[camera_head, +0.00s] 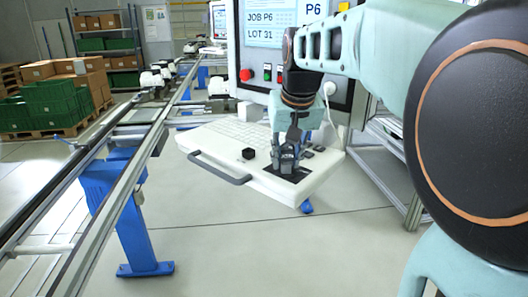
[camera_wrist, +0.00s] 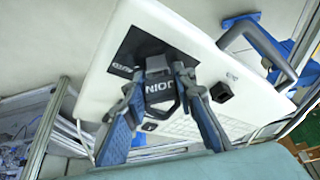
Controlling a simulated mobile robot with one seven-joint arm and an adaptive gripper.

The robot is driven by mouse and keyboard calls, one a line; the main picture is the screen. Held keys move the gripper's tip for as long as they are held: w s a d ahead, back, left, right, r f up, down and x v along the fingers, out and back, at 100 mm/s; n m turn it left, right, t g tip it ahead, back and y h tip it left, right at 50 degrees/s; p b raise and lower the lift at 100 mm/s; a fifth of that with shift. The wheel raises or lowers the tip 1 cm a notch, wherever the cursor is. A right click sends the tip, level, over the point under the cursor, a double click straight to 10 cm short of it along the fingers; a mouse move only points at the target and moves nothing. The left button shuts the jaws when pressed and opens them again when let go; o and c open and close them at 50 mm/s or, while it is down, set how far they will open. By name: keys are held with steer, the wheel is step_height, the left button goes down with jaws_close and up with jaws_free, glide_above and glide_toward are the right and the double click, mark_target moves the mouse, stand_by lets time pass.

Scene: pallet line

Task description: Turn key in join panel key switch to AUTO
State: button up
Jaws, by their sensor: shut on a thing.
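My gripper (camera_head: 287,162) points down at the white sloping console (camera_head: 222,150) below the cabinet. In the wrist view its two fingers (camera_wrist: 163,84) are shut on the dark key head (camera_wrist: 158,91), which bears pale lettering that seems to read JOIN. The key is at the black switch plate (camera_wrist: 128,50), also in the head view (camera_head: 299,173). The plate has a small label (camera_wrist: 122,69), too small to read. The key's shaft and the slot are hidden, so I cannot tell the switch position.
A black knob (camera_head: 249,154) stands on the console left of my gripper, near the keyboard (camera_head: 232,133). A grey handle (camera_head: 218,168) runs along the console's front edge. The cabinet above has a red button (camera_head: 246,75). A rail conveyor (camera_head: 95,170) runs at the left.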

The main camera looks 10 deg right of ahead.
steer(key=m+h, duration=0.1)
steer(key=m, duration=0.3)
steer(key=shift+m+g+h+p, duration=0.3)
steer(key=shift+m+h+p, duration=0.05)
steer(key=shift+m+h, duration=0.05)
steer(key=shift+c, duration=0.3)
steer(key=m+h, duration=0.1)
steer(key=m, duration=0.1)
steer(key=m+g+p, duration=0.1)
steer(key=m, duration=0.2)
steer(key=shift+h, duration=0.4)
steer(key=m+p, duration=0.1)
steer(key=m, duration=0.1)
steer(key=m+g+p, duration=0.1)
steer(key=m, duration=0.1)
steer(key=shift+r+m+g+h, duration=0.15)
steer(key=shift+m+g+h, duration=0.15)
steer(key=shift+m+h, duration=0.1)
steer(key=m+g+p, duration=0.1)
steer(key=m+p, duration=0.1)
steer(key=m, duration=0.2)
steer(key=shift+g+p, duration=0.3)
steer(key=shift+p, duration=0.1)
steer(key=o, duration=1.2)
steer(key=shift+o, duration=0.4)
steer(key=o, duration=0.4)
